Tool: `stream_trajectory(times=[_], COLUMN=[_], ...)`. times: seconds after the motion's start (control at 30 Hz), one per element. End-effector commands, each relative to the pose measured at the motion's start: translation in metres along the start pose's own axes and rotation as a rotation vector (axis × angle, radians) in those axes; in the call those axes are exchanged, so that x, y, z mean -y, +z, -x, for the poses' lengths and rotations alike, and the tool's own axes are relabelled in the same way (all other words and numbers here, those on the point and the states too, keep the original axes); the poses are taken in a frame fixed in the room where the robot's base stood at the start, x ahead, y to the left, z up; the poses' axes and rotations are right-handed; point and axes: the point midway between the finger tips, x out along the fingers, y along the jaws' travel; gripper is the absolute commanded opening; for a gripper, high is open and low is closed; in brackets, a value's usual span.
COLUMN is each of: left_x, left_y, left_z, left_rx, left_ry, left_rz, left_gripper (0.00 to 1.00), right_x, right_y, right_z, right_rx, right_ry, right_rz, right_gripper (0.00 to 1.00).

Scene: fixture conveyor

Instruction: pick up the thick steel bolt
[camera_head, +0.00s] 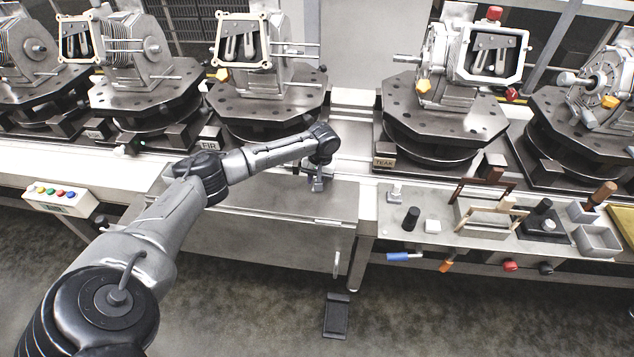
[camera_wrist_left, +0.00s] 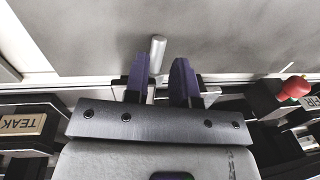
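A pale steel cylinder that looks like the thick steel bolt (camera_wrist_left: 157,50) shows in the left wrist view. It lies between and just beyond the two dark fingers of my left gripper (camera_wrist_left: 163,62), closer to the left finger. The fingers stand apart, with a gap to the right of the bolt; whether the left finger touches it I cannot tell. My right gripper is not in view.
Fixtures on round turntables (camera_head: 265,110) stand behind the bench, with TEAK (camera_head: 384,162) and FIR (camera_head: 210,146) labels. A shelf (camera_head: 465,235) with tools, blocks and a wooden-handled tote is on the right. A button box (camera_head: 60,198) is at the left.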

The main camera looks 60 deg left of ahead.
Motion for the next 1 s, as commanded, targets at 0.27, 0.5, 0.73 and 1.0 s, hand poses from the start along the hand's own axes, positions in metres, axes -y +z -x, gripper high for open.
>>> stream_trajectory(times=[0.27, 0.5, 0.73, 1.0], left_x=[-0.001, -0.001, -0.001, -0.001], left_y=[0.003, 0.003, 0.003, 0.003], left_z=[-0.038, -0.045, -0.045, -0.045], left_rx=[0.001, 0.000, 0.000, 0.000], left_ry=[-0.003, -0.001, -0.001, -0.001], left_rz=[0.001, 0.001, 0.000, 0.000], left_gripper=[0.24, 0.24, 0.11, 0.00], right_x=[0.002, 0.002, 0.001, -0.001], right_y=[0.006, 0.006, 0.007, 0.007], right_z=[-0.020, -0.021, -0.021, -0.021], right_rx=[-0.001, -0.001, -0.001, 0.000], right_ry=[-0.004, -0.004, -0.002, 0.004], right_rz=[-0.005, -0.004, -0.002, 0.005], right_gripper=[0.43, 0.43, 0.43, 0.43])
